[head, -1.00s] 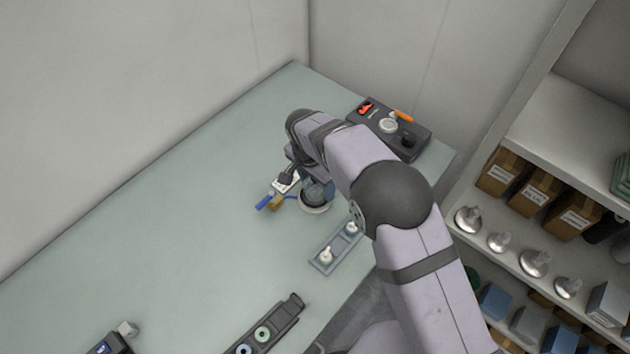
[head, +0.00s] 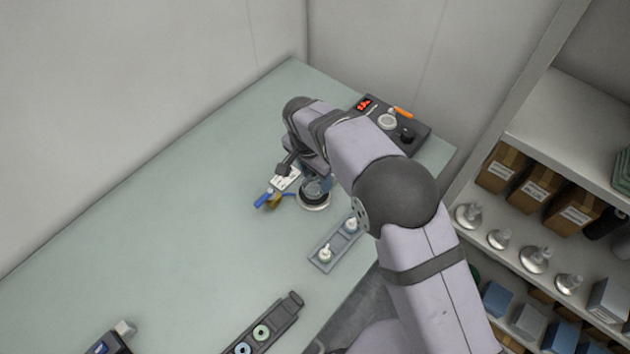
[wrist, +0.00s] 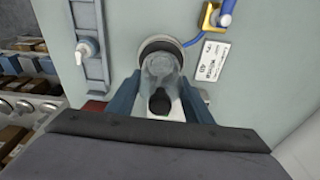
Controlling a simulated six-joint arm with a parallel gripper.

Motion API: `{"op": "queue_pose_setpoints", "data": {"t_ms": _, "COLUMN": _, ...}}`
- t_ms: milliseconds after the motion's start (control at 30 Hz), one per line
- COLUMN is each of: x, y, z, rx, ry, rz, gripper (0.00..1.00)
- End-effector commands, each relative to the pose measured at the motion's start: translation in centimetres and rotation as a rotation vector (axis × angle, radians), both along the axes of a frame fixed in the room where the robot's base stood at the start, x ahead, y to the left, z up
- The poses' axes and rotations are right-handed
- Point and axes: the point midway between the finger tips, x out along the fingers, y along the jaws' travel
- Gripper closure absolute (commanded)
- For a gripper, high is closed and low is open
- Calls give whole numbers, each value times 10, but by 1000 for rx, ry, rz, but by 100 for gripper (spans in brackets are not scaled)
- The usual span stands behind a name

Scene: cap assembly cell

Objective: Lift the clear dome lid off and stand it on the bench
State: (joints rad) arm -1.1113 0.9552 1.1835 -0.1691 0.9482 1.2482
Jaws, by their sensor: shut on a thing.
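The clear dome lid (wrist: 160,68) with a black knob (wrist: 159,101) is between the blue fingers of my gripper (wrist: 160,94) in the wrist view. My gripper is shut on the lid. The round base (wrist: 148,45), with a pale rim and dark inside, shows beyond the lid. In the head view the base (head: 314,207) stands on the bench (head: 200,230). The lid (head: 321,185) shows bluish just above it, partly hidden by my arm. It looks raised off the base, but the exact gap cannot be told.
A brass padlock with a blue strap (head: 264,198) and a white label (head: 287,180) lie left of the base. A grey tray with white nozzles (head: 335,245) is close in front. A dark device with a red display (head: 390,125) stands behind. The bench's left side is clear.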

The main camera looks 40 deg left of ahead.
Motion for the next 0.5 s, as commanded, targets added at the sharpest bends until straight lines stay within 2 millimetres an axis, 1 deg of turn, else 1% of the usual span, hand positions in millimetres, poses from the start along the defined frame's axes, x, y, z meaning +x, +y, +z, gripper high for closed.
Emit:
{"op": "queue_pose_setpoints", "data": {"t_ms": 300, "x": 1, "y": 1, "z": 51, "rx": 5, "ry": -2, "rz": 0, "gripper": 80}}
{"op": "queue_pose_setpoints", "data": {"t_ms": 400, "x": 0, "y": 1, "z": 65, "rx": 3, "ry": -1, "rz": -1, "gripper": 80}}
{"op": "queue_pose_setpoints", "data": {"t_ms": 500, "x": 0, "y": 0, "z": 73, "rx": 2, "ry": 0, "rz": -1, "gripper": 80}}
